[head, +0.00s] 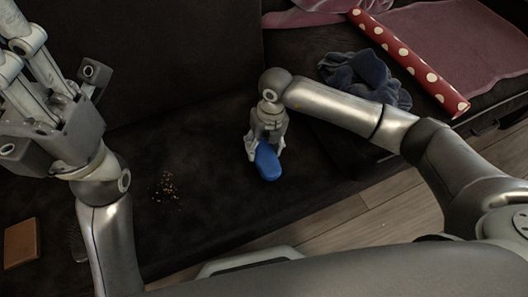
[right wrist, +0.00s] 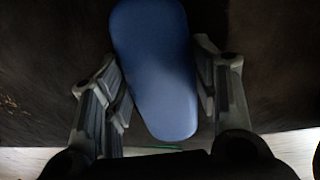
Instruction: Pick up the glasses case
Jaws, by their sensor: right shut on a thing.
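The glasses case (head: 267,163) is blue and rounded, and is at the front part of the dark sofa seat in the head view. My right gripper (head: 265,150) reaches down over it and is shut on it. In the right wrist view the case (right wrist: 155,65) lies between the two fingers of the right gripper (right wrist: 160,95). I cannot tell whether the case still touches the seat. My left gripper (head: 30,80) is raised at the upper left, away from the case, with its fingers spread apart and nothing between them.
The dark sofa seat (head: 200,215) holds scattered crumbs (head: 168,187) and a brown book-like object (head: 21,243) at left. A blue crumpled cloth (head: 365,78) and a red polka-dot roll (head: 410,62) lie at upper right. Wood floor (head: 375,220) shows in front.

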